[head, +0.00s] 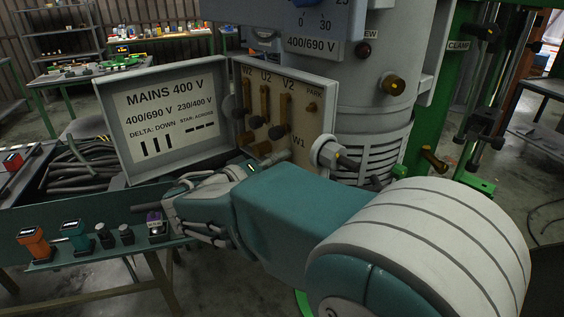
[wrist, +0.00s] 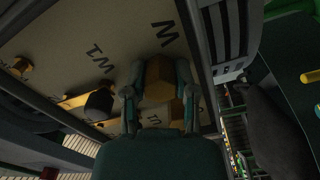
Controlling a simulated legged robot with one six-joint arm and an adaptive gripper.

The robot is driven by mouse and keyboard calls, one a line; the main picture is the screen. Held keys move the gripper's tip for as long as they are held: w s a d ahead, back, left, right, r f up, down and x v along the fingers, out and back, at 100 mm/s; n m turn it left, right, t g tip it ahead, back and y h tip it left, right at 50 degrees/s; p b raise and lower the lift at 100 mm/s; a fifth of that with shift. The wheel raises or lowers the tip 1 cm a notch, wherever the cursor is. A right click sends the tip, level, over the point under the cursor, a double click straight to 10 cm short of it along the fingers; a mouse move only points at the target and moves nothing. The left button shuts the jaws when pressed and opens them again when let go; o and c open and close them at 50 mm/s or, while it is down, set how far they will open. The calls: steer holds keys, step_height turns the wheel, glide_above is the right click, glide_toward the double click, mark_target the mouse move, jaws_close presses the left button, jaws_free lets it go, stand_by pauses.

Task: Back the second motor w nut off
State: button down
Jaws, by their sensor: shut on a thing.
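My gripper (wrist: 160,82) is shut on a brass hex nut (wrist: 158,72) at the terminal board, one finger on each side. The nut lies beside a large W label; W1 lettering stands to its left in the wrist view. Other brass parts and a dark rounded knob (wrist: 99,104) are further left. In the head view the terminal board (head: 318,97) stands in the open box with W2, U2, V2 and W1 labels and upright brass links (head: 265,103). My arm crosses in front of its lower part, and the held nut cannot be made out there.
The open lid (head: 160,118) reads MAINS 400 V. Grey cables (head: 85,165) lie left of it. A front ledge carries an orange device (head: 34,243), a teal device (head: 76,235) and small black parts (head: 104,236). The grey motor housing (head: 375,110) rises behind my arm.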

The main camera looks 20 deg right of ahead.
steer(key=n, duration=0.4)
steer(key=shift+a+f+n, duration=0.1)
steer(key=shift+a+n, duration=0.05)
steer(key=shift+n, duration=0.25)
steer(key=n, duration=0.4)
stand_by(0.4)
steer(key=c, duration=0.5)
jaws_free()
steer(key=shift+f, duration=0.1)
steer(key=shift+o, duration=0.5)
steer(key=shift+a, duration=0.15)
steer(key=shift+d+r, duration=0.2)
steer(key=v, duration=1.2)
